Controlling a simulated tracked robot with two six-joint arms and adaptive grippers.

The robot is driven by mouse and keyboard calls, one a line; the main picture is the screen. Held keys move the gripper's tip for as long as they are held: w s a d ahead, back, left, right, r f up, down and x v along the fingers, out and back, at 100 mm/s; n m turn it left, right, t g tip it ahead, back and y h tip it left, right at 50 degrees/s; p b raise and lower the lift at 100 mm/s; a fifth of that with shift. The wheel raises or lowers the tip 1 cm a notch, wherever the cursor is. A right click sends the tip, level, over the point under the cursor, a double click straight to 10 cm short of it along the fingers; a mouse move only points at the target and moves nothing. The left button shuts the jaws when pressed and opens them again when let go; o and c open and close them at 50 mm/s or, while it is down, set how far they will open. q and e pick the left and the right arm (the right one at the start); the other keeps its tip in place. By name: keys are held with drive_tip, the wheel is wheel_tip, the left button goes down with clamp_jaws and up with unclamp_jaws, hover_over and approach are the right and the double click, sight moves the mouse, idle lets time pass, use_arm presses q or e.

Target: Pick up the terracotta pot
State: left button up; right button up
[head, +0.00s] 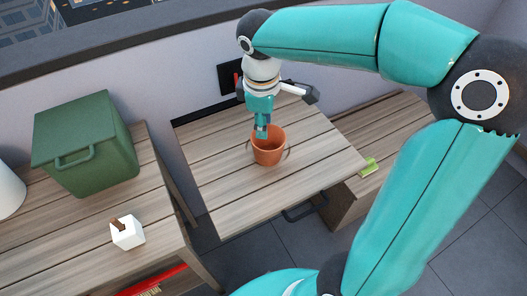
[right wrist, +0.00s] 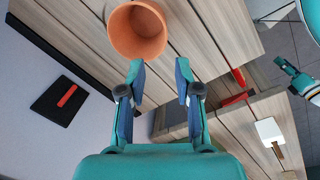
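Whether a finger touches the pot I cannot tell.
A green lidded box (head: 85,145) and a white block with a brown top piece (head: 127,232) stand on the left table. A small light-green object (head: 368,165) lies on the right surface. The middle table (head: 225,200) is otherwise clear. A wall is behind.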

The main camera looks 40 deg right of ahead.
drive_tip(key=b, duration=0.1)
hover_over(265, 164)
drive_tip(key=f, duration=0.9)
drive_tip(key=shift+s+d+f, duration=0.2)
drive_tip(key=shift+s+f, duration=0.15)
drive_tip(key=shift+w+a+f+b, duration=0.1)
drive_tip(key=shift+w+f+b, duration=0.1)
drive_tip(key=shift+f, duration=0.85)
drive_tip(key=shift+w+f+b, duration=0.1)
drive_tip(key=shift+f+b, duration=0.1)
drive_tip(key=shift+f, duration=0.8)
drive_tip(key=shift+w+a+f+b, duration=0.1)
drive_tip(key=shift+f+b, duration=0.1)
drive_tip(key=shift+f, duration=0.85)
clamp_jaws()
